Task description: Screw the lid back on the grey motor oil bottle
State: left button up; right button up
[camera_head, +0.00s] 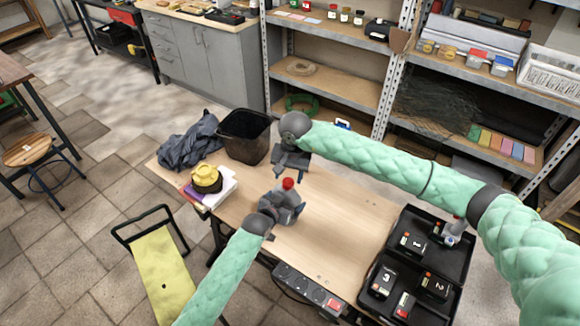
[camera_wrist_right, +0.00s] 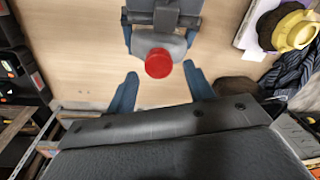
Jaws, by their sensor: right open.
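The grey motor oil bottle (camera_wrist_right: 174,43) stands upright over the table, largely hidden in the head view by my left gripper. Its red lid (camera_head: 288,183) is at the top of the bottle, and it also shows in the right wrist view (camera_wrist_right: 158,64). Whether the lid is threaded tight cannot be seen. My left gripper (camera_head: 284,205) is closed around the bottle's body, a finger on each side. My right gripper (camera_wrist_right: 160,84) is open and empty above the table, its blue fingers spread wider than the lid and just short of it.
The wooden table (camera_head: 335,215) is clear to the right of the bottle. A black tray (camera_head: 462,262) with numbered battery packs is at its right end. A dark bin (camera_head: 246,137), a dark cloth (camera_head: 188,142) and a yellow cap (camera_head: 206,178) on books are at the left.

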aim_at(286, 200)
jog(key=shift+w+a+f, duration=0.1)
jog(key=shift+a+f, duration=0.05)
jog(key=shift+f, duration=1.25)
jog(key=shift+c, duration=0.4)
